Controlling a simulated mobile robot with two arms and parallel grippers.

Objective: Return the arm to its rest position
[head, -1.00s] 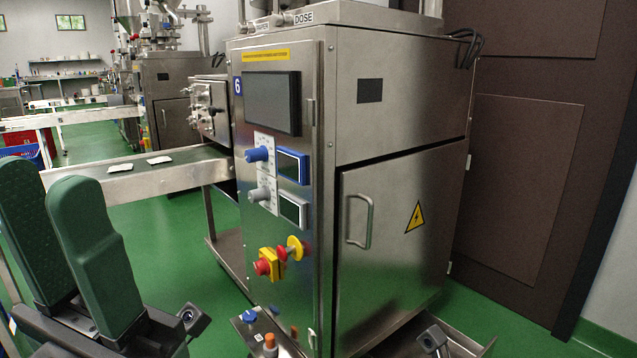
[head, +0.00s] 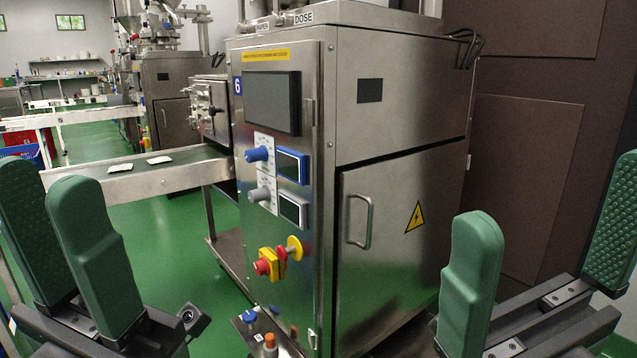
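My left gripper (head: 48,208) is at the lower left of the head view. Its two green padded fingers stand apart with nothing between them. My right gripper (head: 548,232) is at the lower right, in front of the machine's right side. Its green fingers are wide apart and the gap is empty. Neither gripper touches the steel machine (head: 405,130) marked 6, which stands in the middle.
The machine's front panel has a blue knob (head: 259,154), a grey knob (head: 260,195) and a red button on a yellow block (head: 264,265). A conveyor (head: 120,183) with two white teabags runs left. Green floor lies open below it. A brown door (head: 530,130) stands at right.

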